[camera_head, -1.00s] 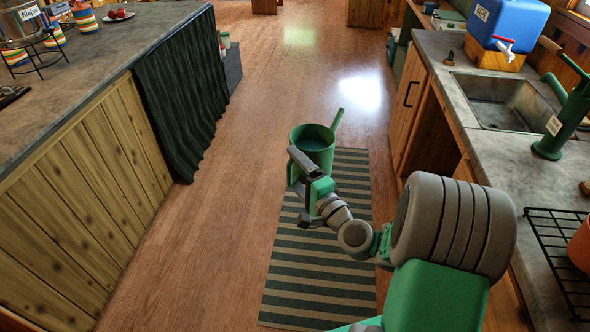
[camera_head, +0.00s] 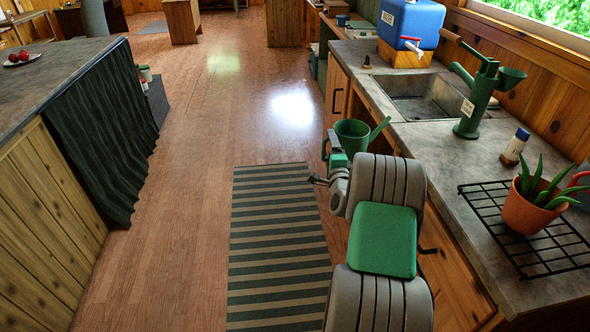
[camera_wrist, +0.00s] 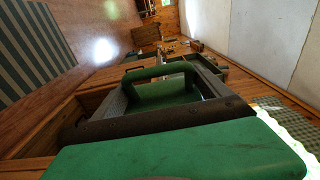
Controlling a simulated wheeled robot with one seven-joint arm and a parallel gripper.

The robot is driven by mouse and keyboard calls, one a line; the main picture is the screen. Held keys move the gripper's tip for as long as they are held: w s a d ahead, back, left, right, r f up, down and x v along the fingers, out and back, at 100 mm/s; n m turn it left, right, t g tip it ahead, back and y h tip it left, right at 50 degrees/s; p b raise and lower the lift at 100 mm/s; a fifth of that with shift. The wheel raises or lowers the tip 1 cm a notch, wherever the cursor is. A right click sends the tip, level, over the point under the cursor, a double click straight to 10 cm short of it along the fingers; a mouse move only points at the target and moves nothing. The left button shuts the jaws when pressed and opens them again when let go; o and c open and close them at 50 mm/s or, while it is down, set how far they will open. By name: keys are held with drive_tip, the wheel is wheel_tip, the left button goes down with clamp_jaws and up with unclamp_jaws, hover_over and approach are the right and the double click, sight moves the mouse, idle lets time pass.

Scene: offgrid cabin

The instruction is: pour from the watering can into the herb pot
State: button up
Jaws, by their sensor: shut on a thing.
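The green watering can (camera_head: 352,134) is held in front of the right-hand counter's cabinets, roughly upright, its spout pointing up and right. My gripper (camera_head: 336,160) is shut on the can's handle, on its left side and partly hidden by my arm in the head view. The wrist view shows the green handle (camera_wrist: 150,72) between the dark gripper fingers. A plant with thick green leaves in a terracotta pot (camera_head: 530,212), which looks like the herb pot, stands on a black wire rack (camera_head: 487,214) on the counter, to the right of the can.
A striped rug (camera_head: 270,240) lies on the open floor.

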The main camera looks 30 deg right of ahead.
sight(366, 129)
drive_tip(key=d+r+m+g+h, duration=0.1)
drive_tip(key=d+h, duration=0.1)
drive_tip(key=d, duration=0.2)
drive_tip(key=s+d+r+m+g+h, duration=0.1)
drive_tip(key=d+r+m, duration=0.1)
drive_tip(key=d, duration=0.2)
drive_tip(key=s+d+r+m+g+h+b, duration=0.1)
drive_tip(key=d+r+h, duration=0.1)
drive_tip(key=d, duration=0.2)
drive_tip(key=shift+s+r+m+g+h, duration=0.15)
drive_tip(key=shift+r+m+g+h, duration=0.15)
drive_tip(key=shift+g, duration=0.1)
drive_tip(key=s+d+r+m+g+h+b, duration=0.1)
drive_tip(key=s+d+r+m+g+h, duration=0.4)
drive_tip(key=d, duration=0.3)
drive_tip(key=s+d+r+m+g+b, duration=0.1)
drive_tip(key=s+r+m+g, duration=0.2)
drive_tip(key=s+r+g, duration=0.2)
drive_tip(key=s+d+r+m+g+b, duration=0.1)
drive_tip(key=s+r+m+g, duration=0.3)
drive_tip(key=s, duration=0.8)
wheel_tip(366, 129, up, 2)
drive_tip(key=d+g, duration=0.1)
drive_tip(key=g, duration=0.3)
drive_tip(key=shift+d+r+y, duration=0.2)
drive_tip(key=shift+d+y, duration=0.05)
drive_tip(key=shift+y, duration=0.15)
drive_tip(key=shift+f, duration=0.15)
